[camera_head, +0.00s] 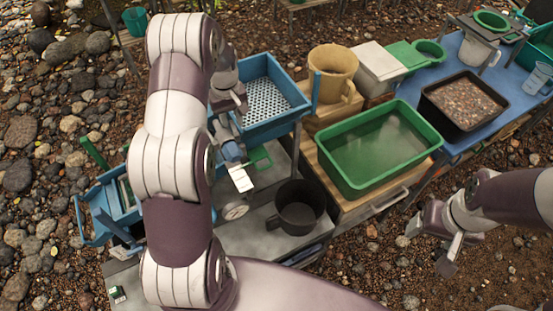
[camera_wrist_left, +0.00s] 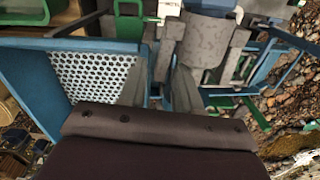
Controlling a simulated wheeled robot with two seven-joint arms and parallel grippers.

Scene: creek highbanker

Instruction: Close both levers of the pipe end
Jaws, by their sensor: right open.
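The pipe end shows in the left wrist view as a mottled grey cylinder (camera_wrist_left: 205,45) below a blue collar (camera_wrist_left: 212,8). A grey lever-like bar (camera_wrist_left: 165,45) stands at its left side and another (camera_wrist_left: 236,52) at its right; I cannot tell how far each is folded. My left gripper (camera_wrist_left: 160,85) is open, its fingers apart just short of the left bar, with no clear contact. In the head view my left gripper (camera_head: 228,103) is partly hidden by my arm, above the blue fitting (camera_head: 231,150). My right gripper (camera_head: 447,243) is open and empty, over gravel.
A blue box with a perforated plate (camera_head: 268,102) stands beside the left gripper. A dark pot (camera_head: 297,207) sits on the grey surface. A green tub (camera_head: 410,165), a tan bucket (camera_head: 333,70) and a black tray of gravel (camera_head: 443,108) stand to the right.

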